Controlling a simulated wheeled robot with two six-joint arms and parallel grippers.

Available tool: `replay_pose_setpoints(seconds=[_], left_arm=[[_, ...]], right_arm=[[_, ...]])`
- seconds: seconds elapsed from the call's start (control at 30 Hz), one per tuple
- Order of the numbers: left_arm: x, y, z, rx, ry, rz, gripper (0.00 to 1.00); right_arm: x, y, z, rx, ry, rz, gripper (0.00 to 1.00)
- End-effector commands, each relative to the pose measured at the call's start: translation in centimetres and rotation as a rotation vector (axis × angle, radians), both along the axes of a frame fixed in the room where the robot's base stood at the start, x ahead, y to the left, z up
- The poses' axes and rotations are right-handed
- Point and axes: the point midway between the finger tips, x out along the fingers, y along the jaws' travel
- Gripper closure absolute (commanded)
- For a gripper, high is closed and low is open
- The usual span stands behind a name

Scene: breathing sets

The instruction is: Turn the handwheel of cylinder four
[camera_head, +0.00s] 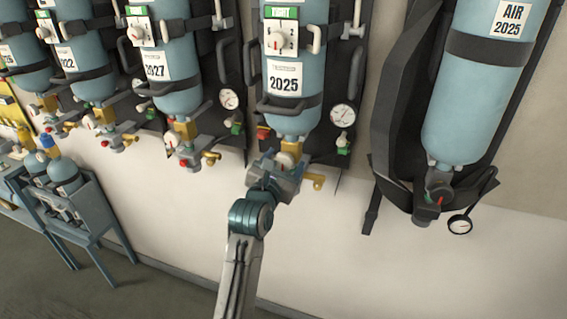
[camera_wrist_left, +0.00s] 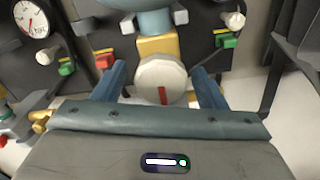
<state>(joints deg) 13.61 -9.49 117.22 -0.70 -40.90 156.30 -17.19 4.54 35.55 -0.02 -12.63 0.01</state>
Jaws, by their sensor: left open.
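A pale blue cylinder (camera_head: 293,112) labelled 2025 hangs on the wall, with a brass valve below it. Its round cream handwheel (camera_wrist_left: 162,76) has a red mark at its lower middle in the left wrist view; in the head view the handwheel (camera_head: 286,160) is partly hidden by my gripper. My left gripper (camera_head: 279,176) is at the valve from below. Its two blue fingers stand open, one on each side of the handwheel, apart from its rim as far as I can tell. My right gripper is not in view.
Other blue cylinders (camera_head: 172,62) hang to the left, with gauges and valves. A black backpack frame with an AIR cylinder (camera_head: 470,110) hangs to the right. A brass outlet (camera_head: 316,182) sits right beside my gripper. A rack of small cylinders (camera_head: 68,205) stands lower left.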

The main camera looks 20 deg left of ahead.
Motion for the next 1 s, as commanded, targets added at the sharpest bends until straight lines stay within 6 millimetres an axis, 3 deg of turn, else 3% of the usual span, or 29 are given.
replay_pose_setpoints(seconds=[0.1, 0.3, 0.67, 1.0], left_arm=[[-0.02, 0.01, 0.0, 0.0, 0.0, 0.0, 0.38], [-0.03, 0.0, 0.0, 0.0, 0.0, 0.0, 0.78], [-0.04, 0.01, -0.01, 0.046, -0.001, 0.0, 0.79], [-0.02, 0.08, 0.01, 0.281, -0.008, 0.0, 0.79]], right_arm=[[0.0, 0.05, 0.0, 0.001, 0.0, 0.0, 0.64], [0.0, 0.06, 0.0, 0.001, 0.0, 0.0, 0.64], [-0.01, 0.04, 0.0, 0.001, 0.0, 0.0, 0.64], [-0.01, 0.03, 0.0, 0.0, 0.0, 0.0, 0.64]])
